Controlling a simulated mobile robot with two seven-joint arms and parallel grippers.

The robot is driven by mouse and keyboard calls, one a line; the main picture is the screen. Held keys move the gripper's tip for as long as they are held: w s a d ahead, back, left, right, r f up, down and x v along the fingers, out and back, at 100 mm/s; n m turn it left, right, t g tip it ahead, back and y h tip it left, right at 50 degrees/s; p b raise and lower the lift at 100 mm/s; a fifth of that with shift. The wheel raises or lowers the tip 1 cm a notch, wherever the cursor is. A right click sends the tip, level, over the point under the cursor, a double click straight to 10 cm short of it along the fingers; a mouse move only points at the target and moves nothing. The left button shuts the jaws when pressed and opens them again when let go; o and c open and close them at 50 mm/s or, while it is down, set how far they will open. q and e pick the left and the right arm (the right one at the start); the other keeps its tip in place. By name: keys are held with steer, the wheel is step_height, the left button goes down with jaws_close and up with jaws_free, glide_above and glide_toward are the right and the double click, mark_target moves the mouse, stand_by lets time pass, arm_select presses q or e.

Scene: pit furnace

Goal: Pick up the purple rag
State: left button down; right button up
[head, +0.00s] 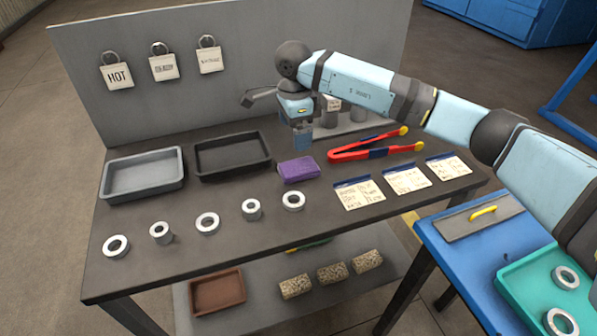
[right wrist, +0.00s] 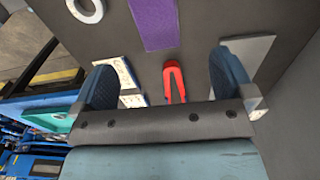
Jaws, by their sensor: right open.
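The purple rag (head: 298,169) is a small folded block lying flat on the dark workbench (head: 190,211), right of the black tray. My right gripper (head: 302,143) is above the bench, just behind the rag and apart from it. In the right wrist view, the gripper (right wrist: 168,85) has its two fingers wide apart with nothing held between them. The rag also shows in that view as a purple patch (right wrist: 155,22) at the top, beyond the fingertips. My left gripper is in neither view.
Red tongs (head: 372,149) lie close right of the rag. A black tray (head: 232,170) and grey tray (head: 143,188) stand left. Several metal rings, including one (head: 293,200), line the front. Written cards (head: 407,180) lie right. An upright back panel (head: 90,75) stands behind.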

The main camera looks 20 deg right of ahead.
glide_above(299, 166)
steer(key=f, duration=0.4)
steer(key=a+f, duration=0.1)
steer(key=f, duration=0.1)
steer(key=shift+w, duration=0.2)
steer(key=f, duration=0.3)
steer(key=d+f, duration=0.1)
steer(key=f, duration=0.1)
steer(key=shift+s+f, duration=0.1)
steer(key=shift+s, duration=0.15)
steer(key=c, duration=1)
